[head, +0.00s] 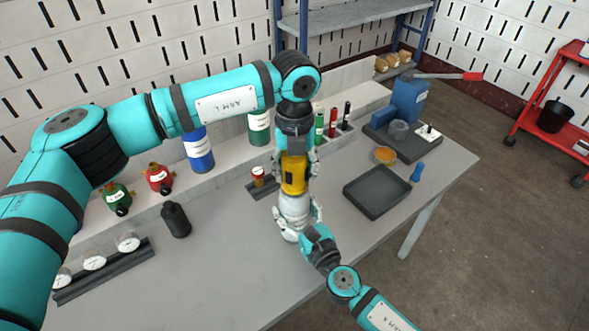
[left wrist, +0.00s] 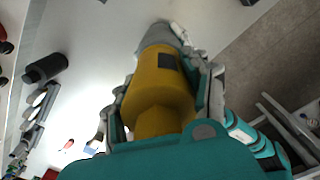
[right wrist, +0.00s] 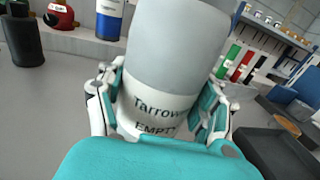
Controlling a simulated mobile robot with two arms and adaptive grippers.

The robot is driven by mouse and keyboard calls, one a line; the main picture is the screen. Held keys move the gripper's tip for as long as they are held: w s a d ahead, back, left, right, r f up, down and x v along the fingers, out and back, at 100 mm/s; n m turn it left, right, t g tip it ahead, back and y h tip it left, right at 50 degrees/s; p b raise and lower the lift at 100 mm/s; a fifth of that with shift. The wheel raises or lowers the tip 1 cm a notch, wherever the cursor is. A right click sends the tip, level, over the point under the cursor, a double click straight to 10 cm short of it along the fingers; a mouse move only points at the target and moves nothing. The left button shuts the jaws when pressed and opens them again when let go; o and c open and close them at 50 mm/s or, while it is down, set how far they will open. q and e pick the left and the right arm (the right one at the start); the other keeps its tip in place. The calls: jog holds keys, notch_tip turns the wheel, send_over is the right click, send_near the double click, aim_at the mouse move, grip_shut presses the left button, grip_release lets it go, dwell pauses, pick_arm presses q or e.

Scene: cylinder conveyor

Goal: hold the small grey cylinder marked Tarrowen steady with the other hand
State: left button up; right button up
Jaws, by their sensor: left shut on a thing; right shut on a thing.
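The small grey cylinder (head: 293,207) stands upright above the bench at the middle of the head view. In the right wrist view it is grey (right wrist: 178,45) with a white band reading "Tarrowen" and "EMPTY". My right gripper (head: 302,224) is shut around its lower, white-banded part, one finger on each side. My left gripper (head: 294,166) is above, shut on a yellow piece with a dark square patch (head: 293,182). In the left wrist view the yellow piece (left wrist: 162,88) lines up with the grey cylinder (left wrist: 160,36); whether they are joined is unclear.
Blue (head: 199,152) and green (head: 259,128) cylinders stand behind.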

pick_arm(q)
jog(key=shift+n, duration=0.9)
jog(key=n, duration=0.6)
jog(key=shift+n, duration=1)
jog(key=n, duration=0.4)
